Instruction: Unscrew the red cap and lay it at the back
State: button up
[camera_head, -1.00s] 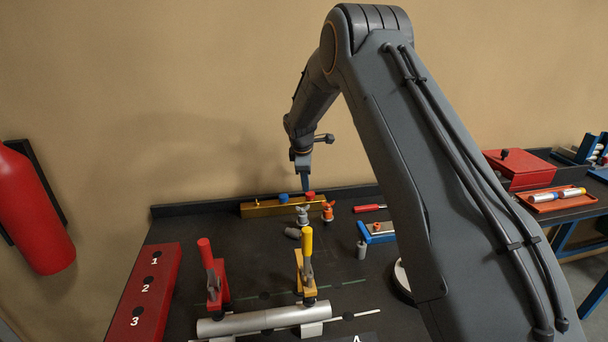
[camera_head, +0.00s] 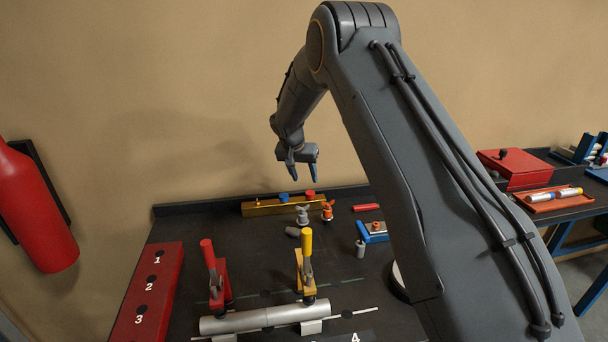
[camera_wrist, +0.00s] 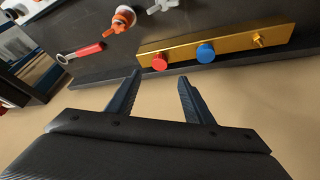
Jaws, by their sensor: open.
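The red cap (camera_head: 310,193) sits on the right part of a brass bar (camera_head: 262,208) at the back of the dark bench, beside a blue cap (camera_head: 283,197). In the wrist view the red cap (camera_wrist: 159,62) is left of the blue cap (camera_wrist: 206,53), both on the brass bar (camera_wrist: 235,38). My gripper (camera_head: 303,178) is above the bar, apart from the red cap. In the wrist view my gripper (camera_wrist: 160,85) has its two fingers spread with nothing between them.
Grey (camera_head: 303,212) and orange (camera_head: 327,210) valve-like fittings stand in front of the bar. A red-handled tool (camera_head: 367,208) lies to the right. Red and yellow clamps stand by a silver pipe (camera_head: 262,318). A raised back edge (camera_head: 190,207) borders the bench near the wall.

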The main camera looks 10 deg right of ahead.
aim_at(309, 192)
jog(key=shift+m, duration=1.2)
jog(key=b+x, duration=0.5)
jog(key=x, duration=0.4)
jog(key=shift+w+d+f+b, duration=0.15)
jog(key=shift+f+b, duration=0.1)
jog(key=shift+b, duration=0.15)
grip_shut()
jog(key=n+p, duration=0.1)
jog(key=n, duration=0.1)
jog(key=shift+r+n+t+y, duration=0.1)
jog(key=shift+n+t+y, duration=0.2)
jog(key=shift+t+y, duration=0.1)
jog(key=shift+n, duration=0.3)
